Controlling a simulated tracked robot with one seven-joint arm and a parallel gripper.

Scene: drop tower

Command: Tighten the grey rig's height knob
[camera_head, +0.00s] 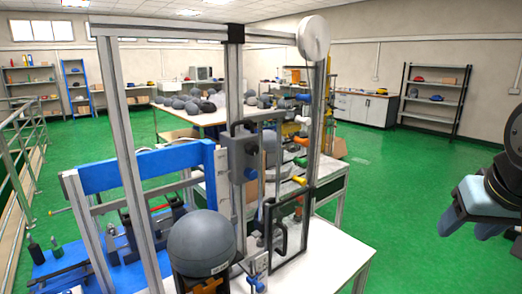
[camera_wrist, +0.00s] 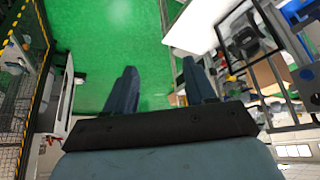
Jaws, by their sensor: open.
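The grey rig (camera_head: 237,95) is a tall metal frame on a white table in the middle of the head view. A grey carriage box (camera_head: 241,158) with a black handle sits on its upright. A small dark blue knob (camera_head: 250,173) shows at the box's lower edge; I cannot tell for certain that it is the height knob. A grey ball (camera_head: 201,243) rests low at the rig's front. My gripper (camera_head: 470,228) is at the right edge, well apart from the rig. In the wrist view its fingers (camera_wrist: 160,85) are spread and empty over green floor.
The white table (camera_head: 345,250) carries the rig. A clear-panelled door with a black frame (camera_head: 290,225) stands at its right side. Coloured knobs, one yellow (camera_head: 299,181), show behind. A blue beam (camera_head: 150,168) is at left. Green floor (camera_head: 400,190) lies free between rig and gripper.

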